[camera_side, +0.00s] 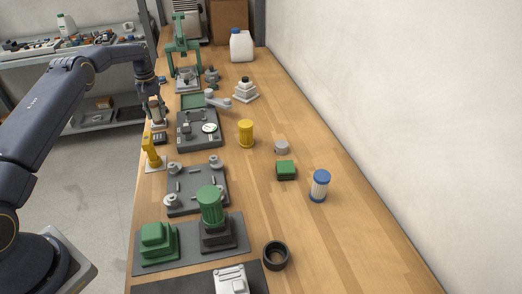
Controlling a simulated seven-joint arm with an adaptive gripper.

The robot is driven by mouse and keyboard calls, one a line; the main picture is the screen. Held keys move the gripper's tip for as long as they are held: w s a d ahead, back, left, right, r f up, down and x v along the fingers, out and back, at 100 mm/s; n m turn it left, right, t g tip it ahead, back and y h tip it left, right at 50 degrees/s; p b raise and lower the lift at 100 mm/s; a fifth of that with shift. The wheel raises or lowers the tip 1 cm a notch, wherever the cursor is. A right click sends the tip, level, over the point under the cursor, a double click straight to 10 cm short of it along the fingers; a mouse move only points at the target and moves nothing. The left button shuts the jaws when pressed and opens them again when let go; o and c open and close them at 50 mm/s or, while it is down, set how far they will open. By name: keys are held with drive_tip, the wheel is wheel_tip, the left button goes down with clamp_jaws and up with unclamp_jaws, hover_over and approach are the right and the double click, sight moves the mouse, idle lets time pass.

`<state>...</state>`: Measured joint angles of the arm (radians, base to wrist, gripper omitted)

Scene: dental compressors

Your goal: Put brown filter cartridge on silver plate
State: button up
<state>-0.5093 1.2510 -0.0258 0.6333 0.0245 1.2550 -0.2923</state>
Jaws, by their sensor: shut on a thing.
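My gripper (157,122) is at the left edge of the wooden bench, pointing down, above a small dark block with a light stripe (159,138). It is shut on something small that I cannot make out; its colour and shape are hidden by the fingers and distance. I cannot pick out a clearly brown filter cartridge. A white pleated cartridge with blue caps (319,186) stands upright on the right of the bench, well away from my gripper. A grey plate with several round posts (198,189) lies mid-bench; I cannot tell whether it is the silver plate.
A yellow tool on a stand (151,150) is just below my gripper. A dark plate with a white disc (189,139) lies to its right. Green motor (210,204), yellow cylinder (246,133), green block (286,170) and black ring (275,255) stand around. The bench's right side is mostly clear.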

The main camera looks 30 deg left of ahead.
drive_tip(key=o, duration=1.1)
drive_tip(key=shift+f, duration=0.1)
drive_tip(key=shift+o, duration=0.2)
wheel_tip(320, 180, up, 12)
drive_tip(key=shift+r, duration=0.1)
drive_tip(key=s+d+r+m+t, duration=0.1)
drive_tip(key=d+r+m, duration=0.1)
drive_tip(key=d+r, duration=0.8)
drive_tip(key=s+d+r+m+t, duration=0.2)
drive_tip(key=s+d+r+m, duration=0.1)
drive_tip(key=s+d+r, duration=0.65)
drive_tip(key=s+d+f+m+t, duration=0.1)
drive_tip(key=s+d+f, duration=0.1)
drive_tip(key=s, duration=0.5)
drive_tip(key=s+d+f+m, duration=0.1)
drive_tip(key=s+d, duration=0.3)
drive_tip(key=s, duration=0.4)
drive_tip(key=s+d+f+m+t, duration=0.1)
drive_tip(key=s+d+f+m, duration=0.1)
drive_tip(key=s, duration=0.5)
wheel_tip(320, 180, down, 2)
drive_tip(key=shift+s+d+t, duration=0.3)
drive_tip(key=shift+s+d, duration=0.05)
drive_tip(key=shift+d, duration=0.5)
